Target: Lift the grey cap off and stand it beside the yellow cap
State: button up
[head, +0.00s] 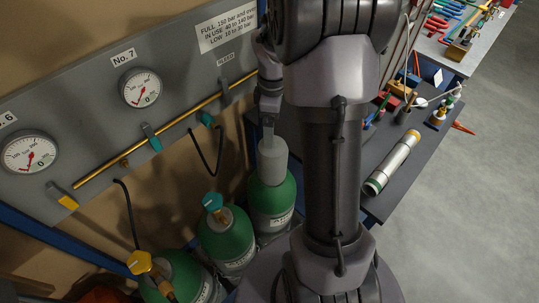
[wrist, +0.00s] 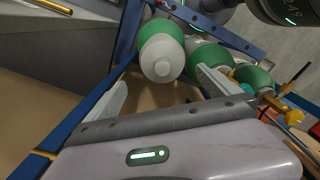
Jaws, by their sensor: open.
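The grey cap (head: 272,158) sits on top of a green gas cylinder (head: 273,205), upright by the wall. My gripper (head: 268,130) is right above the cap in the head view; whether it touches cannot be told there. In the wrist view my gripper (wrist: 162,78) is open, its two pale fingers apart. The cap (wrist: 161,61) lies ahead between the fingertips, with nothing gripped. I cannot make out a separate yellow cap. A yellow knob (head: 139,262) tops a brass valve on the nearest green cylinder; yellow also shows in the wrist view (wrist: 293,117).
A green cylinder with a teal knob (head: 213,201) stands close to the capped one. The gauge panel (head: 100,110) with its brass pipe and hanging hoses is on the left. A dark bench (head: 400,190) with a silver tube and tools is right. The grey floor beyond is clear.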

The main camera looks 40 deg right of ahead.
aim_at(272, 157)
jog(key=f, duration=0.2)
jog(key=f+b, duration=0.1)
jog(key=f, duration=0.4)
jog(key=shift+s+a+f, duration=0.1)
jog(key=shift+s, duration=0.3)
jog(key=shift+f, duration=0.4)
jog(key=shift+r, duration=0.1)
jog(key=c, duration=1.9)
